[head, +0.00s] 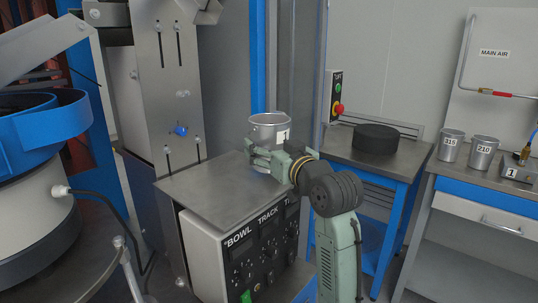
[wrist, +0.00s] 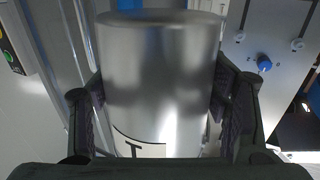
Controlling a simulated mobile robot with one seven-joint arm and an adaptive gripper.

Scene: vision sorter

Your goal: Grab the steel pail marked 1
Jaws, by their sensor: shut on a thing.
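A steel pail (head: 268,129) is at the steel top of the control box in the head view, with a pale label on its right side that is too small to read. My gripper (head: 263,154) is shut on this pail. In the wrist view the pail (wrist: 158,75) fills the middle, with one dark finger pressed on each side. Part of its white label shows at the bottom, with a dark mark that looks like an upside-down 1. I cannot tell whether the pail rests on the steel top or is just above it.
Pails marked 215 (head: 450,146) and 210 (head: 483,153) stand on the right bench, near a grey block marked 1 (head: 516,174). A black round block (head: 376,139) sits on the blue table. A blue-rimmed bowl feeder (head: 45,130) is at left. The steel top (head: 215,185) is otherwise clear.

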